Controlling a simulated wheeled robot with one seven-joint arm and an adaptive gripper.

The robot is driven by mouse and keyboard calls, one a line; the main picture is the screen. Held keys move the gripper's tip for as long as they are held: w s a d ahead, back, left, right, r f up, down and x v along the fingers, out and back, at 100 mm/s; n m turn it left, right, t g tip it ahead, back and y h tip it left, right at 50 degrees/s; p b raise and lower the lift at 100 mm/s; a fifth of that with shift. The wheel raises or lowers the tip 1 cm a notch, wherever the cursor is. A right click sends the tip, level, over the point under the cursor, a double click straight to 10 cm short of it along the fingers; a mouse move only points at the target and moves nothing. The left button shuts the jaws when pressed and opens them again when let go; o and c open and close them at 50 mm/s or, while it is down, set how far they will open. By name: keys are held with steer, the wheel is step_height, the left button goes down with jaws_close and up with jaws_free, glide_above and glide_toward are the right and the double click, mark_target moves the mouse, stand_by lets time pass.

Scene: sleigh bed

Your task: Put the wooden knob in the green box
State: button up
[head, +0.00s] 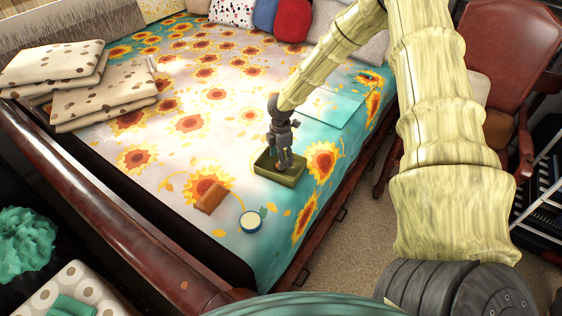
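The green box (292,181) is a shallow olive-green tray on the sunflower bedspread, near the bed's right edge. My gripper (283,162) points down over the box, with its fingertips within the box's outline. A small reddish-brown thing, apparently the wooden knob (280,167), shows at the fingertips. It is too small to tell whether the fingers grip it or whether it rests on the box floor. The gripper covers part of the box's inside.
A brown block-like item (211,197) and a round white-topped container (251,222) lie on the bed in front of the box. Folded spotted blankets (105,95) are at the left. A teal folder-like sheet (333,108) lies behind. A red chair (508,60) stands at the right.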

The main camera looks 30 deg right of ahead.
step_height(320, 180, up, 9)
stand_by(0.5)
